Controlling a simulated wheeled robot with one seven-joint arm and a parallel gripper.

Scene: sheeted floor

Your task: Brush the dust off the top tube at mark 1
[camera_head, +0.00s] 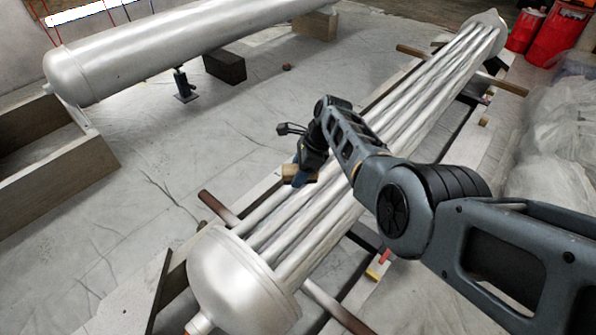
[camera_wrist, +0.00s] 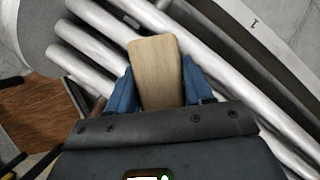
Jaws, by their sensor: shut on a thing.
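The tube bundle (camera_head: 420,100) lies slantwise on the floor with long silvery tubes and a domed end (camera_head: 240,280) near the front. My gripper (camera_head: 300,177) is over its left side, not far behind the dome. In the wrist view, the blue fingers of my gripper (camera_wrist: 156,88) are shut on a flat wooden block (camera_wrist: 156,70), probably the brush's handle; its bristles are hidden. The tubes (camera_wrist: 90,50) pass beneath it. I cannot tell whether the brush touches them. A small dark mark like a "1" or "I" (camera_wrist: 254,23) is on a pale surface beside the bundle. Dust cannot be made out.
A large silver cylinder (camera_head: 190,45) stands on supports at the back left, with a wooden frame (camera_head: 60,170) below. Rods (camera_head: 218,208) stick out beside the bundle. Red containers (camera_head: 555,35) and plastic sheeting (camera_head: 545,160) are at the right. The sheeted floor at the left is mostly clear.

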